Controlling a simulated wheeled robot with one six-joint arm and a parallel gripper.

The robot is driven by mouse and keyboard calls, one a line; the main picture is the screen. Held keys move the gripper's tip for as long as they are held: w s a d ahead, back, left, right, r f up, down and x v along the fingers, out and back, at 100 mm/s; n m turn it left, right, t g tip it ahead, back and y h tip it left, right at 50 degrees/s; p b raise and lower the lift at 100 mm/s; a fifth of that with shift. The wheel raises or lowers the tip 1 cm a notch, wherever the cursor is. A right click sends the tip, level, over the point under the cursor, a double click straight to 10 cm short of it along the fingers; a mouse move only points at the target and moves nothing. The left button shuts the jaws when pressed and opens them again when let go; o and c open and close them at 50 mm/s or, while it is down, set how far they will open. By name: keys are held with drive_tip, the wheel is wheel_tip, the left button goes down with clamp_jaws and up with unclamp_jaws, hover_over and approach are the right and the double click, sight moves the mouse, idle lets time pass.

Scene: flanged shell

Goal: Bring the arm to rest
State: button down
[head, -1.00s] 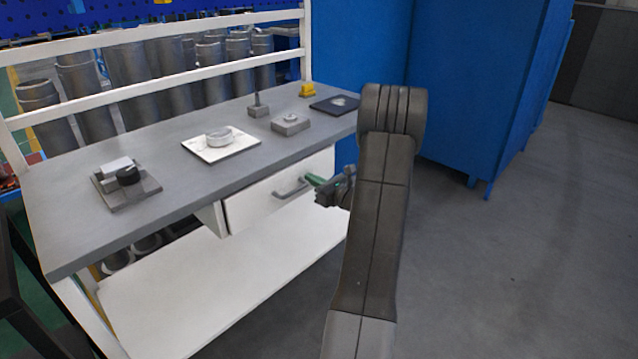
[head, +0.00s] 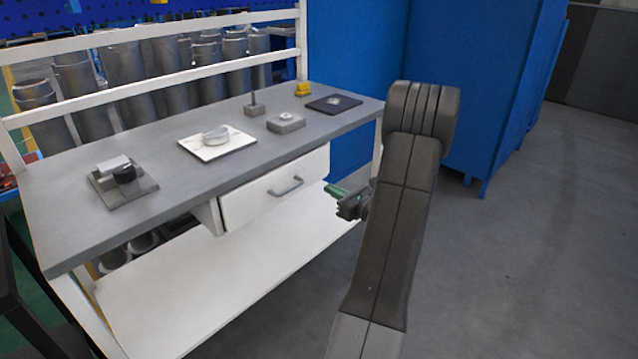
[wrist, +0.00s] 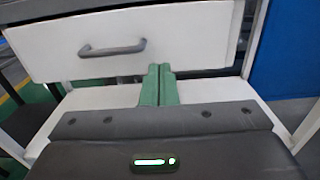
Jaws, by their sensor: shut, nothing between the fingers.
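My gripper (head: 337,192) is to the right of the drawer front, below the tabletop, partly hidden behind my own arm in the head view. In the wrist view its green fingers (wrist: 159,85) are together with nothing between them. The white drawer (head: 262,195) under the bench has a grey bar handle (head: 287,187). The handle also shows in the wrist view (wrist: 112,49), up and to the left of the fingertips and apart from them.
The grey workbench (head: 180,180) carries a marble-look plate (head: 240,147) with a ring, a dark plate (head: 340,103), a grey block (head: 287,123) and a fixture (head: 130,188). A blue cabinet (head: 480,90) stands behind my arm. The floor (head: 540,250) at right is clear.

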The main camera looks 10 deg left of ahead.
sight(302, 174)
drive_tip(key=shift+v, duration=2.1)
drive_tip(key=x, duration=1.4)
drive_tip(key=shift+r, duration=0.1)
